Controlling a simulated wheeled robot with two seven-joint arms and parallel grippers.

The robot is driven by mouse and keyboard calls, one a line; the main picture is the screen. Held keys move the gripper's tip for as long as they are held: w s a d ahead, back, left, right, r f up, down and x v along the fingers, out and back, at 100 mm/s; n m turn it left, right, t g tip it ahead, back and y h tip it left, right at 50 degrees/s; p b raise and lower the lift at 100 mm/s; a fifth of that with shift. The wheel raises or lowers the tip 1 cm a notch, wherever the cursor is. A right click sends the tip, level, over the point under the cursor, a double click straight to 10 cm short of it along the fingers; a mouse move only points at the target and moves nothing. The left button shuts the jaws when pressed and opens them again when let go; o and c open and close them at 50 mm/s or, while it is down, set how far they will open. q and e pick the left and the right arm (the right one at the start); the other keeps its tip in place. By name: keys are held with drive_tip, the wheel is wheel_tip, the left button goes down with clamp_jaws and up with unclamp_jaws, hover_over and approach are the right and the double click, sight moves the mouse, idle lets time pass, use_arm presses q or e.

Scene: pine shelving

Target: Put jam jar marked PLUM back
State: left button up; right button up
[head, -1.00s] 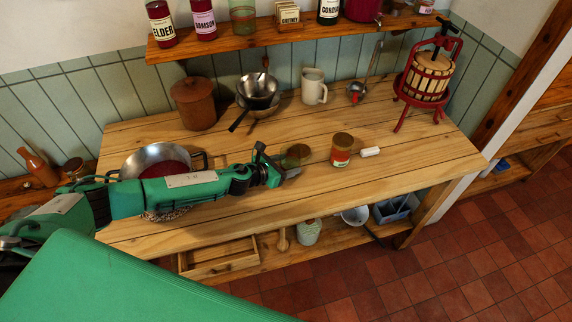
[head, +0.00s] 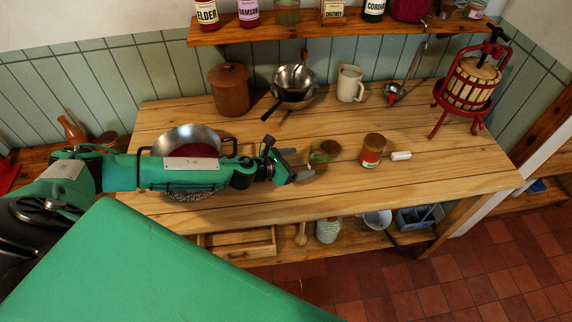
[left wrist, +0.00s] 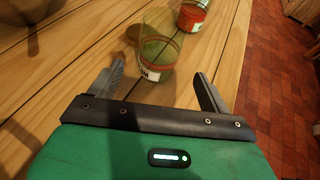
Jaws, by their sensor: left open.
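My left gripper (head: 296,164) is open and empty, just left of the glass jar in the head view. In the left wrist view the glass jar (left wrist: 160,52) stands ahead of the two open fingers (left wrist: 160,80), between their lines, and the orange-red jar (left wrist: 194,14) is beyond it. My right gripper is not in view.
A white cylinder (head: 401,156) lies beside the orange-red jar. A pan of red stuff (head: 200,178) is below my left forearm. Pans (head: 292,82), a mug (head: 350,84) and a fruit press (head: 470,85) line the back. Labelled bottles stand on the upper shelf (head: 300,33).

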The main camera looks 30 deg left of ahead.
use_arm(q)
drive_tip(key=v, duration=0.4)
drive_tip(key=shift+s+a+r+b, duration=0.15)
drive_tip(key=shift+s+r+b, duration=0.05)
drive_tip(key=shift+s+b, duration=0.1)
